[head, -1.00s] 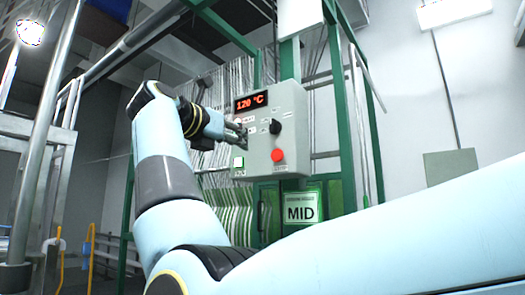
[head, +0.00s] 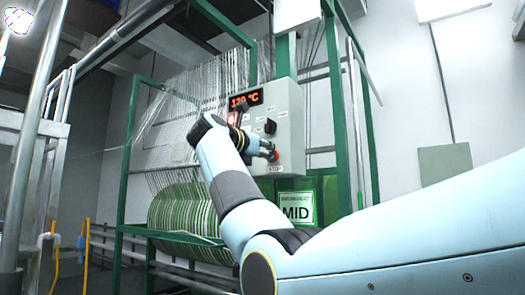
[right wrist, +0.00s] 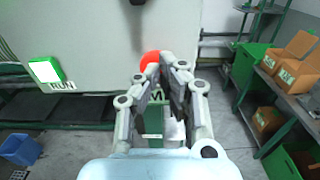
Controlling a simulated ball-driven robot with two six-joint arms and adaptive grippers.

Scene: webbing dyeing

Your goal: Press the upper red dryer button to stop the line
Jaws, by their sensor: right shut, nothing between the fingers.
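A grey control box (head: 291,105) with a red "120 °C" display (head: 246,100) hangs on the green frame. Its red button (head: 278,155) sits low on the right of the panel, above a STOP label; it also shows in the right wrist view (right wrist: 149,61). My right gripper (head: 268,150) is shut and empty, with its fingertips at the red button. In the right wrist view, the fingertips (right wrist: 168,62) partly cover the button's right side; I cannot tell whether they touch it. My left gripper is out of view.
A black knob (head: 270,126) sits above the red button. A lit green RUN button (right wrist: 46,70) is at the panel's left. A green MID sign (head: 297,208) hangs below the box. Shelves with cardboard boxes (right wrist: 290,72) stand at the right of the wrist view.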

